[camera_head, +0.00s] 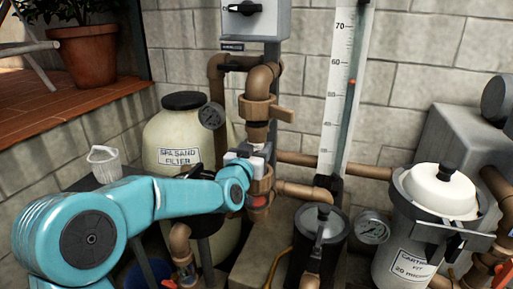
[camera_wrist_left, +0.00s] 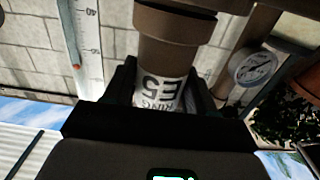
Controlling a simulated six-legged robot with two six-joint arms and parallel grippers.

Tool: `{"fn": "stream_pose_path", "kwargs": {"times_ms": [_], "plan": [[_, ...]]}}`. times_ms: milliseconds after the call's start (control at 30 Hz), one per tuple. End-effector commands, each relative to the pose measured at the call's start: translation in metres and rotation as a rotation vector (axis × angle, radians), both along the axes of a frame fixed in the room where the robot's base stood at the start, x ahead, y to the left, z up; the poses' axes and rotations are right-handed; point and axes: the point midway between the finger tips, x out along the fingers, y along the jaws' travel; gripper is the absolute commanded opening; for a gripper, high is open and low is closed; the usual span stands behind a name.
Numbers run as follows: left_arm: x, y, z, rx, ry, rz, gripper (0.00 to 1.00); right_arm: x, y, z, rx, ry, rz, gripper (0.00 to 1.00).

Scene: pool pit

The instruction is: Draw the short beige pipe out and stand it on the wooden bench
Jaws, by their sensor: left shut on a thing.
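My left gripper (camera_head: 250,156) is shut around an upright pipe piece in the middle of the pipework in the head view. In the left wrist view its dark jaws (camera_wrist_left: 160,98) stand on both sides of a pale, short pipe with black printed lettering (camera_wrist_left: 158,90). A wider brown collar (camera_wrist_left: 172,30) adjoins the pipe at the top of that upside-down view. In the head view a brown collar (camera_head: 262,181) sits just below the jaws, and the gripper hides most of the held piece. I cannot clearly make out the wooden bench.
A brown valve (camera_head: 265,108) with a side handle stands directly above. A sand filter tank (camera_head: 172,140) is behind left, a cartridge canister (camera_head: 410,235) to the right. A dark-lidded pot (camera_head: 318,235) and a tall scale (camera_head: 338,90) are close by. A white basket (camera_head: 105,165) stands left.

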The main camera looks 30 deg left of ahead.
Motion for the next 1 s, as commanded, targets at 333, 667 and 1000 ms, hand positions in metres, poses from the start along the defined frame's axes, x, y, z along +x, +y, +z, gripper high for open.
{"fn": "stream_pose_path", "kwargs": {"times_ms": [333, 667, 1000], "plan": [[-0.011, -0.002, 0.001, 0.001, -0.004, 0.001, 0.29, 0.000, 0.000, -0.006, 0.000, 0.000, 0.000, 0.43], [-0.029, -0.007, 0.000, 0.000, -0.004, 0.001, 0.29, 0.000, 0.000, -0.014, 0.000, 0.000, 0.000, 0.43], [-0.047, -0.011, 0.001, 0.001, -0.004, 0.000, 0.29, 0.000, 0.000, -0.021, 0.000, 0.000, 0.000, 0.43]]}}
